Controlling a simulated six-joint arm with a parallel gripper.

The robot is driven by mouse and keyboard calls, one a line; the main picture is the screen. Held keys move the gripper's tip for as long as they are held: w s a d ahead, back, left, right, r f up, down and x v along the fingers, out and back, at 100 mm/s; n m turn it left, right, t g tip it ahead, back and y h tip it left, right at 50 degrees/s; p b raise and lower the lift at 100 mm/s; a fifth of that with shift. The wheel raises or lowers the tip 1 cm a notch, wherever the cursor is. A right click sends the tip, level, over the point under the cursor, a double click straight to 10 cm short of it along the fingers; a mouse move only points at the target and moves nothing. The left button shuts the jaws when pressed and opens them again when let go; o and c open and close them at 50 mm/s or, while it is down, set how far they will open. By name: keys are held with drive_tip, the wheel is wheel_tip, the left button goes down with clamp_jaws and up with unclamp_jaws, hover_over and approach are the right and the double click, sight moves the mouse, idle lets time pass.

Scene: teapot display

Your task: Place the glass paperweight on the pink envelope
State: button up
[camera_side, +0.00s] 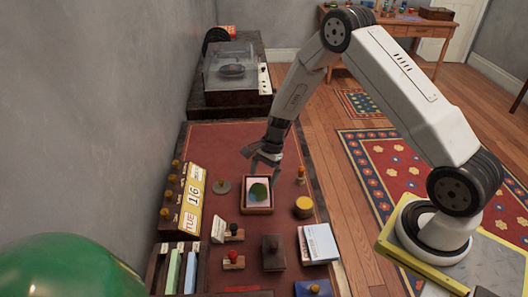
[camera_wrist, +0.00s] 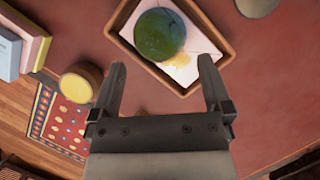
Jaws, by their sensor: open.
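The glass paperweight (camera_side: 258,192) is a dark green and blue round ball. It rests on the pale pink envelope (camera_side: 250,184), which lies in a shallow wooden tray (camera_side: 257,210) in the middle of the red desk top. In the wrist view the paperweight (camera_wrist: 159,34) covers part of the envelope (camera_wrist: 196,38), inside the tray's rim (camera_wrist: 217,66). A yellowish patch shows on the envelope beside the ball. My gripper (camera_side: 262,160) is open and empty, above the desk just behind the tray. Its two fingers (camera_wrist: 162,66) are apart, with the ball beyond them, not between them.
A yellow round tin (camera_side: 304,207) and a small stamp (camera_side: 301,176) stand right of the tray. A wooden calendar (camera_side: 184,198) stands left. Stamps (camera_side: 233,232), books (camera_side: 318,243) and a dark box (camera_side: 273,252) lie in front. The desk behind the tray (camera_side: 215,140) is clear.

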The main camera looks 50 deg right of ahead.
drive_tip(key=v, duration=0.7)
idle(0.4)
drive_tip(key=s+a+r+n+t+h, duration=0.1)
drive_tip(key=s+a+r+n+h, duration=0.1)
drive_tip(key=s+r+n, duration=0.3)
drive_tip(key=s+a+r+n+t+h, duration=0.1)
drive_tip(key=s+a+r+n, duration=0.4)
drive_tip(key=s+n, duration=0.6)
drive_tip(key=shift+s+r+n+t+h, duration=0.35)
drive_tip(key=shift+n+h, duration=0.35)
drive_tip(key=shift+n, duration=0.3)
